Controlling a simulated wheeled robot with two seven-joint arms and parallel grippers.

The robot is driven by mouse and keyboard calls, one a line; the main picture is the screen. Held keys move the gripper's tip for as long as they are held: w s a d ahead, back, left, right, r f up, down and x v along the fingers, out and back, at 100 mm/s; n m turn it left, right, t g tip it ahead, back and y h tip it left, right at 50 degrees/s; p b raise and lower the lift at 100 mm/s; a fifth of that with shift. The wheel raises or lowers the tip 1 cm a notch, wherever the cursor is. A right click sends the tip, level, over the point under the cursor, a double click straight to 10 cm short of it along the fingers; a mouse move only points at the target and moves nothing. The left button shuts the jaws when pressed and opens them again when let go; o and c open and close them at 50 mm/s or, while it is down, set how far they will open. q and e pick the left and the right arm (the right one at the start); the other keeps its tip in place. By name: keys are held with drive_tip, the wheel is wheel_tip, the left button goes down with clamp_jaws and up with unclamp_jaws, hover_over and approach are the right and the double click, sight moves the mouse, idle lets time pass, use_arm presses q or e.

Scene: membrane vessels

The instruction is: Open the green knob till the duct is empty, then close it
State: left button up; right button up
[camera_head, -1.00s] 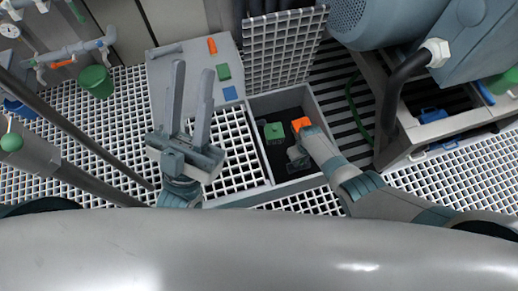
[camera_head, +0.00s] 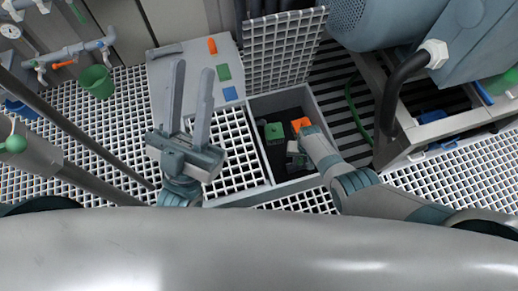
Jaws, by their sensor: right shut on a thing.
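The green knob (camera_head: 274,131) is a small block inside a dark, open floor pit, near its left side. An orange block (camera_head: 300,124) is to its right in the same pit. My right gripper (camera_head: 304,134) reaches into the pit from the lower right. It is shut with its tip at the orange block, and its hand hides part of the contact. It is apart from the green knob. A grey part (camera_head: 296,155) shows beside the hand. My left gripper (camera_head: 190,105) is open and empty, fingers pointing up the picture, left of the pit. The duct's contents cannot be made out.
The pit has a light rim (camera_head: 268,172), and a raised grating (camera_head: 284,45) stands behind it. A grey panel (camera_head: 191,70) carries orange, green and blue marks. A machine on a frame (camera_head: 408,120) stands right. A green bucket (camera_head: 97,81) is at left.

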drive_tip(key=m, duration=0.3)
drive_tip(key=shift+s, duration=0.1)
drive_tip(key=o, duration=1)
drive_tip(key=shift+o, duration=0.2)
drive_tip(key=shift+r, duration=0.1)
drive_tip(key=shift+r+p, duration=0.45)
drive_tip(key=shift+p, duration=0.1)
wheel_tip(320, 180, up, 16)
drive_tip(key=p, duration=0.9)
drive_tip(key=shift+r, duration=0.15)
